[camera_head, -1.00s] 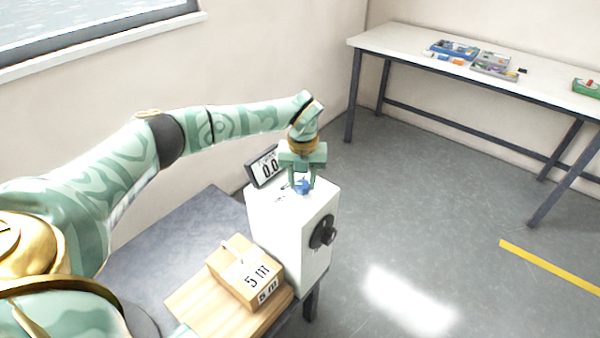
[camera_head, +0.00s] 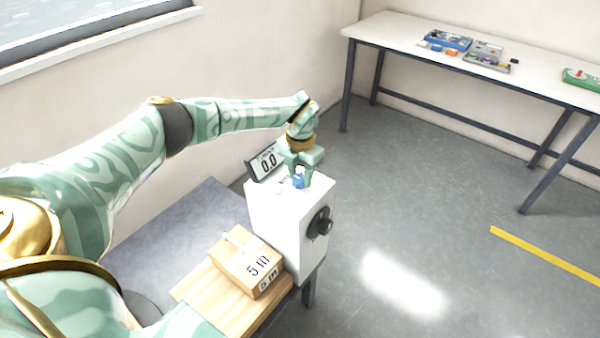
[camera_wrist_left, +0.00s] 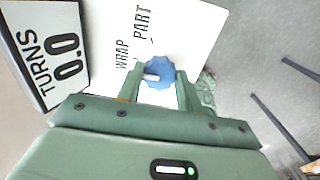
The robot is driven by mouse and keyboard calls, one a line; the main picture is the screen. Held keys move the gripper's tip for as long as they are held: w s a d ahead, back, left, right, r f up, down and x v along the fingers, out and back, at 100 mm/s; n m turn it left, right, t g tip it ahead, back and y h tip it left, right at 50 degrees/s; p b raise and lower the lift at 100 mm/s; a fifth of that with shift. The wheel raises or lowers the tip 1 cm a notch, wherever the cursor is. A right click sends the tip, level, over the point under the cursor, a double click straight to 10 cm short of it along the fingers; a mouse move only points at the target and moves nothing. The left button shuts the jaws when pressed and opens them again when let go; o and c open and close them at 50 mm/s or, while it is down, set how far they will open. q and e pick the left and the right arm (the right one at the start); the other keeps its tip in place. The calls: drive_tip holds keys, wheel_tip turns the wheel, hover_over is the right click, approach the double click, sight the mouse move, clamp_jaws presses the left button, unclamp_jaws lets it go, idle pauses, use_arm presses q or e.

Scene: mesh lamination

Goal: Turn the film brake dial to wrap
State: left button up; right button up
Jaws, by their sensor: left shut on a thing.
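The film brake dial is a small blue knob (camera_wrist_left: 159,73) on top of a white box (camera_head: 268,222); it also shows in the head view (camera_head: 299,181). My left gripper (camera_wrist_left: 158,88) reaches down from above and is shut on the dial, one finger on each side. In the left wrist view the dial's white pointer mark points left, roughly to the side of the printed word WRAP (camera_wrist_left: 122,83). The word PART (camera_wrist_left: 143,24) is printed farther off. My right gripper is out of view.
A display reading 0.0 (camera_head: 265,162) stands behind the box. A black knob (camera_head: 320,222) sits on its side. A wooden block marked 5 m (camera_head: 248,262) lies on a board in front. A far table (camera_head: 395,30) holds trays and small parts.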

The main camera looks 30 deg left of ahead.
sight(300, 178)
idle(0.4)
use_arm(q)
drive_tip(key=o, duration=1)
wheel_tip(300, 178, up, 16)
drive_tip(key=p, duration=0.3)
drive_tip(key=shift+r, duration=0.15)
